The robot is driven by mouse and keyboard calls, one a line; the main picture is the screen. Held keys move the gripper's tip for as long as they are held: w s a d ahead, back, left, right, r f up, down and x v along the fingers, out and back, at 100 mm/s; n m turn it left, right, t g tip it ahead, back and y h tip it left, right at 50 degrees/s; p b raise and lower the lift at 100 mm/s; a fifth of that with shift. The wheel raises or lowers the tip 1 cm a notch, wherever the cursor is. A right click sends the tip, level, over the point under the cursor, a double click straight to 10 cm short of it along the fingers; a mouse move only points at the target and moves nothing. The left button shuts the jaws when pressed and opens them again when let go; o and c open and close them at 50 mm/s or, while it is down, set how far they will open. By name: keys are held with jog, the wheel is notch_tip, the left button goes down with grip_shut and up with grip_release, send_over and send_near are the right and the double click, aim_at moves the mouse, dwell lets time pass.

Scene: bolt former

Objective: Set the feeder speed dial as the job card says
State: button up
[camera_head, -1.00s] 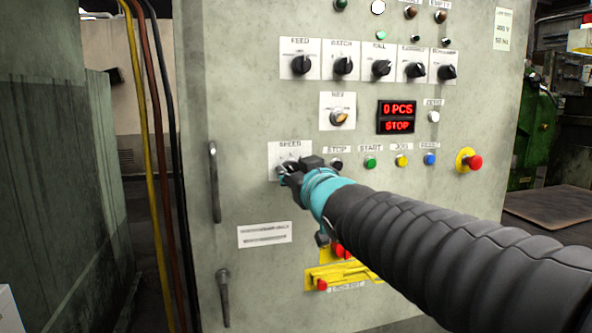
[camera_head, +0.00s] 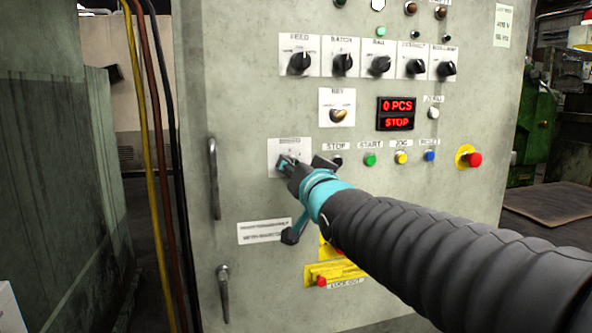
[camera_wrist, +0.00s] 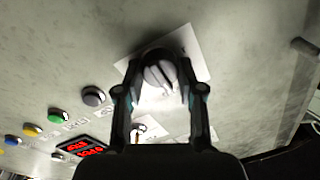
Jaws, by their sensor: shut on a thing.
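The speed dial sits on a white plate (camera_head: 275,155) on the grey panel. In the wrist view the dial (camera_wrist: 159,72) is a grey knob with a raised grip, between my two fingers. My gripper (camera_head: 287,165) is at the plate, shut on the dial; it also shows in the wrist view (camera_wrist: 160,80). In the head view my fingers hide most of the dial, and the plate's marks are too small to read.
A row of black selector knobs (camera_head: 379,65) is above. A key switch (camera_head: 338,115) and a red display (camera_head: 397,114) reading "0 PCS STOP" are nearer. Coloured buttons (camera_head: 370,160) and an emergency stop (camera_head: 470,158) lie right. A door handle (camera_head: 214,180) is left.

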dwell(0.4)
jog(key=o, duration=1.1)
jog(key=shift+o, duration=0.2)
jog(key=v, duration=1.2)
jog(key=shift+f, duration=0.1)
